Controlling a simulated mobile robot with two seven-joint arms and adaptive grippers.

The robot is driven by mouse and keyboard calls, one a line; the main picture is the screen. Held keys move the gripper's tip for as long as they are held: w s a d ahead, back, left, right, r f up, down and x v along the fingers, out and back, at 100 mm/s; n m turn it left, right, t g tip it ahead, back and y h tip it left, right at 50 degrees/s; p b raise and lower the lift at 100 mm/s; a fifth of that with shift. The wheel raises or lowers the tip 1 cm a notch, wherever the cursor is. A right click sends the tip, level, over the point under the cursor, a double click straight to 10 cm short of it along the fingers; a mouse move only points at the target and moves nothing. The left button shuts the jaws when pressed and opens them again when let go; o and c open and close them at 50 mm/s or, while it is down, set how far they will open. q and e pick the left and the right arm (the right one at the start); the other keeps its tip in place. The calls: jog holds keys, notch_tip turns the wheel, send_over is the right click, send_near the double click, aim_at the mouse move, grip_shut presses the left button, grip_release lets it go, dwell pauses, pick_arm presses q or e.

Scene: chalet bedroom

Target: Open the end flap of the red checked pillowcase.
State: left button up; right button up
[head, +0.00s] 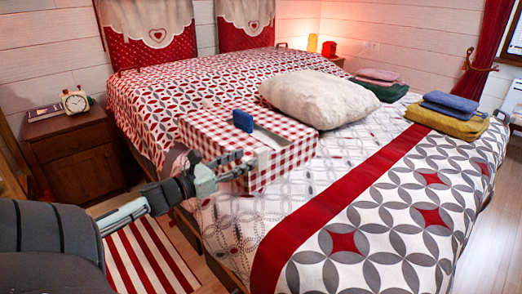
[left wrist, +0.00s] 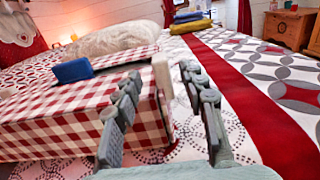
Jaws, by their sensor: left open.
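The red checked pillowcase (head: 205,133) looks like a low box on the bed, its checked side facing front. A blue block (head: 243,120) rests on its top, beside a pale strip. A small cream tab (left wrist: 162,76) stands at the pillowcase's right end in the left wrist view. My left gripper (head: 242,164) is open and empty at the front side of the pillowcase. In the left wrist view its fingers (left wrist: 160,82) appear on either side of the tab, but I cannot tell whether the tab lies between them in depth. My right gripper is not in view.
A plump off-white pillow (head: 318,98) lies just behind the pillowcase. Folded yellow and blue cloths (head: 446,122) and pink and green ones (head: 380,84) lie at the bed's far side. A nightstand (head: 75,155) with a clock stands left. The patterned bedspread in front right is clear.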

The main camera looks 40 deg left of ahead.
aim_at(255, 154)
pick_arm(q)
jog(key=w, duration=0.7)
jog(key=shift+d, duration=0.35)
jog(key=shift+c, duration=0.4)
grip_shut()
